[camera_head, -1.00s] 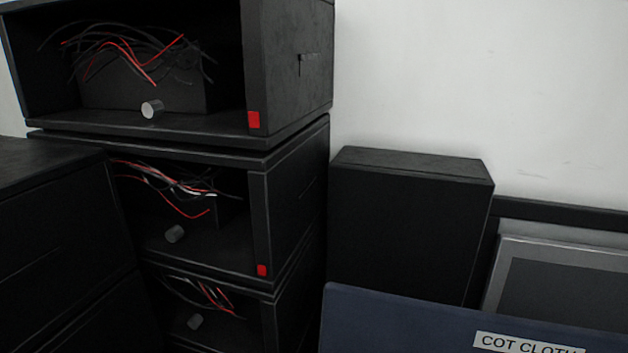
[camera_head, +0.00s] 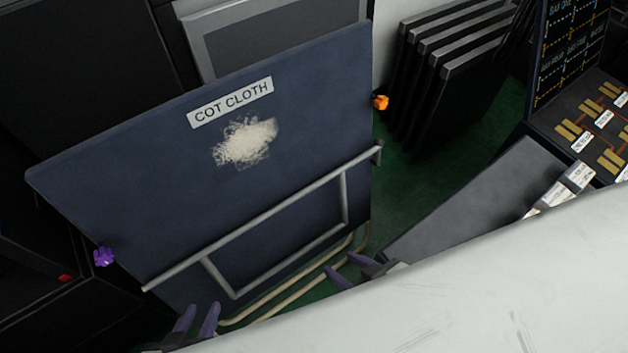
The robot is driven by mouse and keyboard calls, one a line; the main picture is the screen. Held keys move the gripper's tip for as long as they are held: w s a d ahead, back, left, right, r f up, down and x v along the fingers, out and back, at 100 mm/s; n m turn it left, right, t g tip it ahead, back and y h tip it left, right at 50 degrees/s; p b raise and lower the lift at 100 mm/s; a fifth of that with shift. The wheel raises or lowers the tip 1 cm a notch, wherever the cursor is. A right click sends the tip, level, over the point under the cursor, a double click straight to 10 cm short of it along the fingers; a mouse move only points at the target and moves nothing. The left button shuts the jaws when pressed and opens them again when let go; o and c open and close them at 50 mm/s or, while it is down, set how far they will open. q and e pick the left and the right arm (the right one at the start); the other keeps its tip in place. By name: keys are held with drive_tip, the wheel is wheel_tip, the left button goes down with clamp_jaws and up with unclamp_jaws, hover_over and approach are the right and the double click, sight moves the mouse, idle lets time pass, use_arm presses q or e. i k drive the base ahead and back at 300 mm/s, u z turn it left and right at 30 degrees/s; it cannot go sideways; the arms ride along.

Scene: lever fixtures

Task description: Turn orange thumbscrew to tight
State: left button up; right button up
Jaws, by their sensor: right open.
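The small orange thumbscrew (camera_head: 381,102) sits at the right edge of the dark blue cot cloth panel (camera_head: 110,165), near its upper right part. A purple thumbscrew (camera_head: 104,256) sits at the panel's lower left edge. My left gripper (camera_head: 197,318) is low in the picture, below the panel's metal frame, with its two fingers apart and nothing seen between them. My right gripper (camera_head: 350,272) is open and empty, below the orange thumbscrew and well apart from it. The thumbscrew's turn marking is too small to read.
A grey metal tube frame (camera_head: 275,225) runs across the panel's lower part. Black panels (camera_head: 450,65) lean at the back right above green floor (camera_head: 410,180). A board with brass parts (camera_head: 590,115) stands at the far right. A large white surface (camera_head: 470,290) fills the lower right.

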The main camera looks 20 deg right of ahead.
sight(381, 101)
drive_tip(key=z, duration=0.15)
drive_tip(key=k, duration=0.5)
drive_tip(key=u, duration=0.85)
drive_tip(key=k, duration=0.7)
drive_tip(key=z, duration=0.6)
drive_tip(key=i, duration=0.55)
drive_tip(key=z, duration=0.1)
